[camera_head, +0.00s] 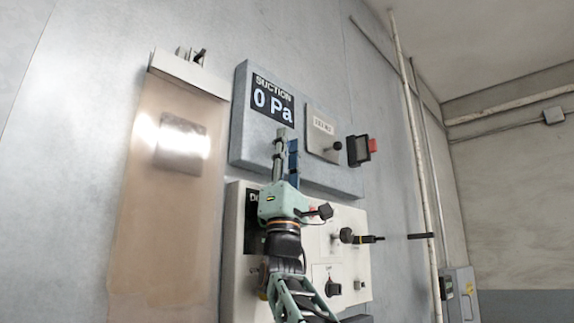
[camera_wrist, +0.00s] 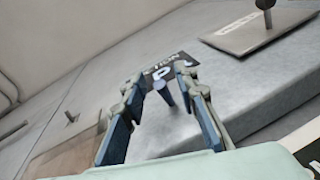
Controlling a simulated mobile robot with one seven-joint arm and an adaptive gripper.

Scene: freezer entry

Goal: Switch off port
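A grey panel on the wall carries a black display (camera_head: 273,99) reading "SUCTION 0 Pa"; it also shows in the wrist view (camera_wrist: 200,70). My gripper (camera_head: 286,142) is raised in front of this panel, just below the display. In the wrist view its two fingers (camera_wrist: 164,84) are spread apart. A short dark peg or lever (camera_wrist: 164,92) shows between them, with no clear contact; in the head view my gripper hides that spot. To the right is a labelled plate (camera_head: 321,130) with a dark-tipped lever (camera_head: 337,146); the label is too small to read surely. No part is clearly marked as the port.
A lower white panel (camera_head: 349,262), partly behind my arm, carries a black rotary knob (camera_head: 334,288) and a handle (camera_head: 362,239) sticking out right. A black box with a red part (camera_head: 361,150) juts from the upper panel's right edge. A translucent strip sheet (camera_head: 165,210) hangs left.

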